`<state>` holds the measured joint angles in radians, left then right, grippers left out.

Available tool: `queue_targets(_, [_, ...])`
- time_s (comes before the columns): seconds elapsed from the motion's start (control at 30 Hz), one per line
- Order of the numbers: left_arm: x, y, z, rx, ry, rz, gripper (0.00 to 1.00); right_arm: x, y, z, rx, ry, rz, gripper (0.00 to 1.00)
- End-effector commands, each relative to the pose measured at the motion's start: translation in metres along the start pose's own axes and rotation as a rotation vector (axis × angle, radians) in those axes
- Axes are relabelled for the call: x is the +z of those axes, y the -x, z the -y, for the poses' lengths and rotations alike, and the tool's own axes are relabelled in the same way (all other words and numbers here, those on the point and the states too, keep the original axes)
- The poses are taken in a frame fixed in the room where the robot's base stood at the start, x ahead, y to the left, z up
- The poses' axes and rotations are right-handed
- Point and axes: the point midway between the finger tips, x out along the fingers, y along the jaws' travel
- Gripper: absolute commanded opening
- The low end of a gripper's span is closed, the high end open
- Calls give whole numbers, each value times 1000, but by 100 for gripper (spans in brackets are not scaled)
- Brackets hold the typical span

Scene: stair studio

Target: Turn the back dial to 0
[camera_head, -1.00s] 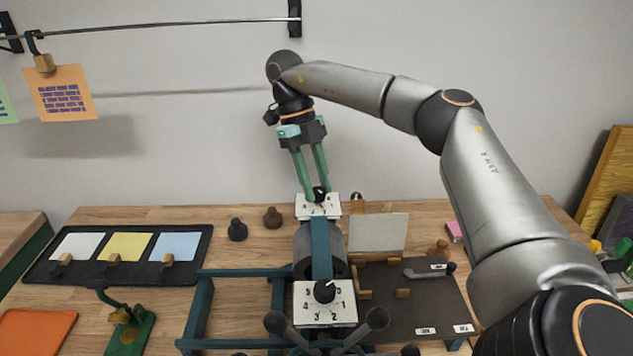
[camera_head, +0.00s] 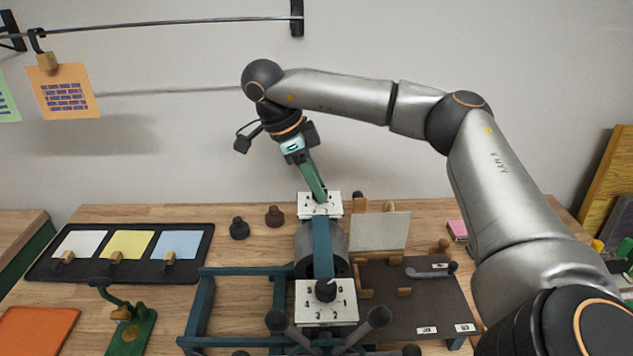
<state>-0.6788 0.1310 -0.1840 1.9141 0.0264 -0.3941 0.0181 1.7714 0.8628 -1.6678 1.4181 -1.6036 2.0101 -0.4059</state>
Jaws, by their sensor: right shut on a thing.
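The back dial is a white plate (camera_head: 333,203) with dark numbers at the far end of the press-like machine. My right gripper (camera_head: 320,197) reaches down from above, and its green fingers are shut on the dial's knob. The fingers line up one behind the other here and hide the knob, so I cannot read its setting. The front dial is a white numbered plate (camera_head: 309,308) with a black knob (camera_head: 325,289), nearer to me; nothing touches it. My left gripper is not in view.
A teal frame (camera_head: 240,270) and grey roller (camera_head: 305,250) lie between the dials. A dark tray (camera_head: 205,240) with white, yellow and blue sheets is left. Two dark knobbed pieces (camera_head: 239,229) (camera_head: 274,217) stand left of the back dial. A small easel-like board (camera_head: 380,230) stands close right.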

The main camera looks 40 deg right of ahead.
Motion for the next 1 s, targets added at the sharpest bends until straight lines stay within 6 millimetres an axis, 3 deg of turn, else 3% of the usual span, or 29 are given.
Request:
queue_targets(0.6, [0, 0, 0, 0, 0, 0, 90, -1, -2, -4, -208, 506, -1, 0])
queue_targets(1.0, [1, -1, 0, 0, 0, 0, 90, -1, -2, -4, -275, 671, 1, 0])
